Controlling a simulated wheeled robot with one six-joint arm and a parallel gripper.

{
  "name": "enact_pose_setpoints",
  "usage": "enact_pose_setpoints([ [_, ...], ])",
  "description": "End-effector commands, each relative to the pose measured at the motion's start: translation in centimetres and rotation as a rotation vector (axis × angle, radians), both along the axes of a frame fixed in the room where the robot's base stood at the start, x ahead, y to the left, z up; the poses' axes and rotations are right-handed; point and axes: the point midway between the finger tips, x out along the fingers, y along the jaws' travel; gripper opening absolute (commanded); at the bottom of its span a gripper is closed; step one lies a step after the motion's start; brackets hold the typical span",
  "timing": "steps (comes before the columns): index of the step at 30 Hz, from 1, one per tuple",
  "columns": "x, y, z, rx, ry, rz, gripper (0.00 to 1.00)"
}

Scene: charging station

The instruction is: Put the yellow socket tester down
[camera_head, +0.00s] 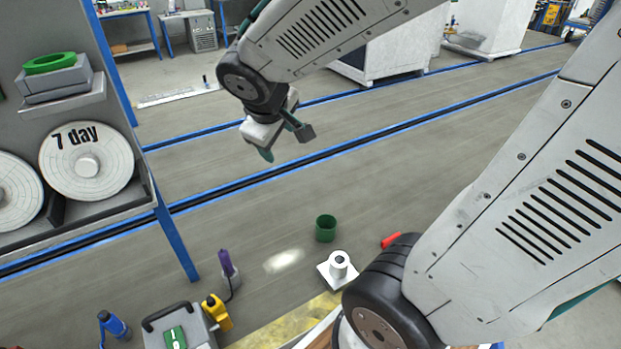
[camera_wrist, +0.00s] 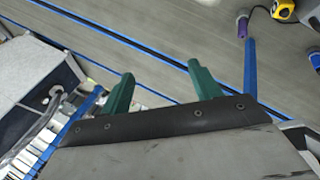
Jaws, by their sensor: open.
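The yellow socket tester (camera_head: 216,312) is at the lower left of the head view, beside a grey case with a green label. A dark cord runs near it to a purple-handled tool. It also shows at the top right of the wrist view (camera_wrist: 287,10), cut off by the frame edge. My gripper (camera_head: 285,143) is up near the top middle of the head view, well apart from the tester. In the wrist view its two green fingers (camera_wrist: 163,78) stand wide apart with nothing between them. My gripper is open and empty.
The grey case (camera_head: 195,322), purple-handled tool (camera_head: 227,264), blue tool (camera_head: 114,325), green cup (camera_head: 326,228), white holder (camera_head: 338,270) and a red item (camera_head: 390,240) are at the bottom. A shelf rack with reels (camera_head: 110,155) stands left. The grey middle area is clear.

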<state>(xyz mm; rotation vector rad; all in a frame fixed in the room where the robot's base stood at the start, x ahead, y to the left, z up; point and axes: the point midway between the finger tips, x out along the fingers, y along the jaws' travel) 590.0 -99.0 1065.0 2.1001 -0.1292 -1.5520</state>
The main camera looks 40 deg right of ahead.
Motion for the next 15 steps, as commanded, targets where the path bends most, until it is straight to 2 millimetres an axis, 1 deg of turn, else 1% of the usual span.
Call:
enact_pose_setpoints([
  [1, -2.8, 0.3, 1.2, 0.052, 0.005, -0.07, 0.62],
  [2, -4.4, 0.7, 1.5, 0.086, 0.019, -0.109, 0.62],
  [3, -6.5, 1.3, 1.9, 0.135, 0.038, -0.151, 0.62],
  [6, -10.9, 3.2, 2.6, 0.256, 0.087, -0.228, 0.62],
  [9, -14.2, 5.0, 3.1, 0.357, 0.13, -0.265, 0.62],
  [10, -14.9, 5.5, 3.2, 0.38, 0.142, -0.27, 0.62],
  [12, -16.1, 6.3, 3.3, 0.423, 0.161, -0.276, 0.62],
  [15, -17.0, 6.7, 3.4, 0.453, 0.175, -0.281, 0.62],
])
